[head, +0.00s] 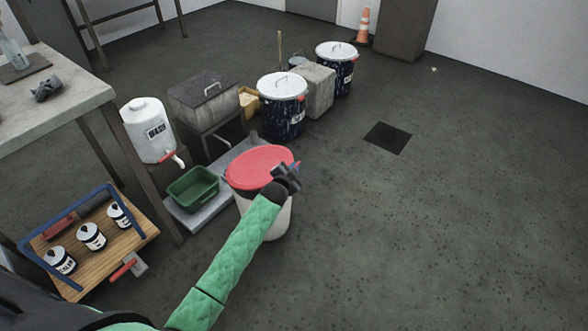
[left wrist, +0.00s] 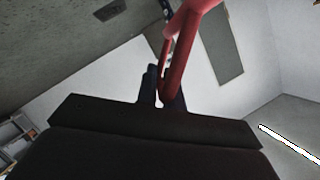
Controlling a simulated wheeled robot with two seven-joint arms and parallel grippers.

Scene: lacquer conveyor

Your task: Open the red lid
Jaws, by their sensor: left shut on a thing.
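The red lid (head: 258,163) lies over the mouth of a pale bucket (head: 276,222) on the floor in the middle of the head view. My left gripper (head: 288,177) is at the lid's right edge. In the left wrist view a red bar-like part of the lid (left wrist: 180,65) runs between the dark fingers (left wrist: 162,88), and the gripper is shut on it. The gripper and my green-sleeved arm hide the lid's right edge and part of the bucket. I cannot tell whether the lid is lifted off the rim. My right gripper is not in view.
A green tray (head: 192,189) and a white tank (head: 149,130) with a red tap stand to the left. Dark drums with white lids (head: 282,85) and a grey block (head: 317,90) stand behind. A wooden tray (head: 112,256) holds several cans. The floor to the right is clear.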

